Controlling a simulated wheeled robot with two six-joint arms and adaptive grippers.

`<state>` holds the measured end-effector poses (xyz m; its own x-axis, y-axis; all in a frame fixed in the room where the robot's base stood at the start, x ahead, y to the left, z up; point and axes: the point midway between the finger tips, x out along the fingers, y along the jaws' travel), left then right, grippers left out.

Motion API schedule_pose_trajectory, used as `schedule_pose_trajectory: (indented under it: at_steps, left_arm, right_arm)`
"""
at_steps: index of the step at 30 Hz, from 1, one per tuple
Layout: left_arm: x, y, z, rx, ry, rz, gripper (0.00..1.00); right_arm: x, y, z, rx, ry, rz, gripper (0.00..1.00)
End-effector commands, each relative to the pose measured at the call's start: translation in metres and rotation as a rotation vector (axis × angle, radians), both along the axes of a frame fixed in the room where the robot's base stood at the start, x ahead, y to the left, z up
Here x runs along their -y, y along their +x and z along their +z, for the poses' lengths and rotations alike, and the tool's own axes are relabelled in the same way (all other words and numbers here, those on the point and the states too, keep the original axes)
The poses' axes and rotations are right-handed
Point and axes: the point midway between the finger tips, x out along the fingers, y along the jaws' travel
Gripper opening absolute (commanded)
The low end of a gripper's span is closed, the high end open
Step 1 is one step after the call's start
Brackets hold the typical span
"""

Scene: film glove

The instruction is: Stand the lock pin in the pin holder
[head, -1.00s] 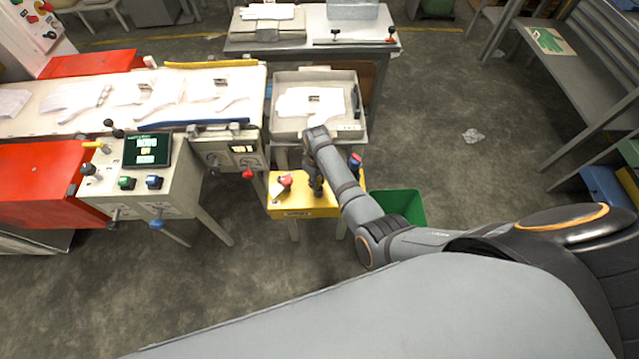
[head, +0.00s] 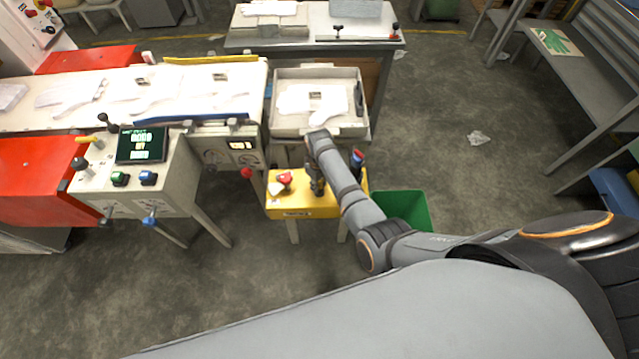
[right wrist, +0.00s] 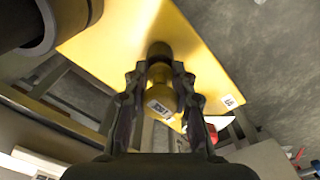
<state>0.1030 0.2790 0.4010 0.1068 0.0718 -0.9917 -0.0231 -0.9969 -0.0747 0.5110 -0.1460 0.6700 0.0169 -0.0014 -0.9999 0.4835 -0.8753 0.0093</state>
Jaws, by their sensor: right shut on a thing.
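My right gripper (head: 317,187) points down over the yellow stand (head: 300,208). In the right wrist view its two fingers (right wrist: 160,100) are shut on a yellowish knob with a white label (right wrist: 162,98), which I take for the lock pin. A dark round part (right wrist: 160,52) shows beyond the knob against the yellow surface. I cannot tell whether it is the pin's shaft or the pin holder, nor whether the pin is seated. The gripper hides the pin in the head view. My left gripper is not in view.
A red-topped thing (head: 284,179) and a blue-topped post (head: 357,159) stand on the yellow stand, either side of my gripper. A grey tray (head: 350,130) stands behind. A green bin (head: 405,207) is on the floor to the right. A control box (head: 170,185) stands left.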

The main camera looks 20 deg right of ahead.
Motion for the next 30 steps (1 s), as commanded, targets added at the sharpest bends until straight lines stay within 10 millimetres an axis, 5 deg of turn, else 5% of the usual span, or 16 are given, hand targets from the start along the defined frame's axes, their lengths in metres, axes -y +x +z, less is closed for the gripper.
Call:
schedule_pose_trajectory:
  at_steps: [1,2,6,24,30]
  left_arm:
    - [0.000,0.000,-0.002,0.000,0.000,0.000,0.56]
    - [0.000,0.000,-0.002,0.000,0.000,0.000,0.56]
    - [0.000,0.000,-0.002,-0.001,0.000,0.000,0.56]
    - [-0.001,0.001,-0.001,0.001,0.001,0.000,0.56]
    - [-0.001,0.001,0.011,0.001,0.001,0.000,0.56]
  right_arm:
    - [0.000,-0.006,-0.008,-0.013,0.001,0.000,0.04]
    - [0.000,-0.007,-0.009,-0.014,0.001,0.000,0.28]
    - [0.000,-0.008,-0.010,-0.018,0.001,0.000,0.47]
    - [0.000,-0.006,-0.006,-0.014,0.000,0.000,0.47]
    - [0.000,-0.005,0.014,-0.012,0.000,0.000,0.47]
